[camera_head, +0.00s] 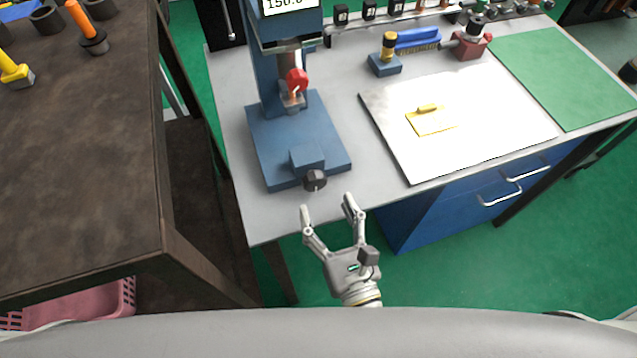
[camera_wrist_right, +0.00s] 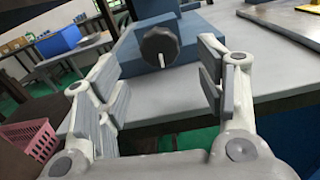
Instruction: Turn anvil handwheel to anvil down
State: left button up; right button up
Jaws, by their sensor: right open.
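A blue hardness tester (camera_head: 265,133) with a display stands at the left end of the grey workbench. A black handwheel (camera_head: 315,180) sticks out at the front of its base, near the bench's front edge. A red part (camera_head: 296,82) sits higher up, under the head. My right gripper (camera_head: 327,209) is open and empty, just in front of the handwheel and apart from it. In the right wrist view the handwheel (camera_wrist_right: 160,46) shows ahead between the two fingers, with a pale pin at its face. My left gripper is not in view.
A white board with a yellow pad (camera_head: 431,120) lies on the bench to the right, with a green mat (camera_head: 565,75) beyond. Small blue and red fixtures stand at the back. A dark brown table (camera_head: 80,160) stands at left, with a pink basket (camera_head: 85,305) below.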

aim_at(317, 186)
jog(key=p+x, duration=0.1)
jog(key=x, duration=0.4)
jog(key=shift+w+a, duration=0.1)
jog(key=shift+w, duration=0.1)
jog(key=shift+c, duration=0.9)
jog(key=c, duration=0.9)
jog(key=shift+n, duration=0.4)
jog(key=n+p, duration=0.1)
jog(key=n, duration=0.1)
jog(key=shift+n, duration=0.4)
jog(key=shift+n+p, duration=0.65)
jog(key=shift+n, duration=0.95)
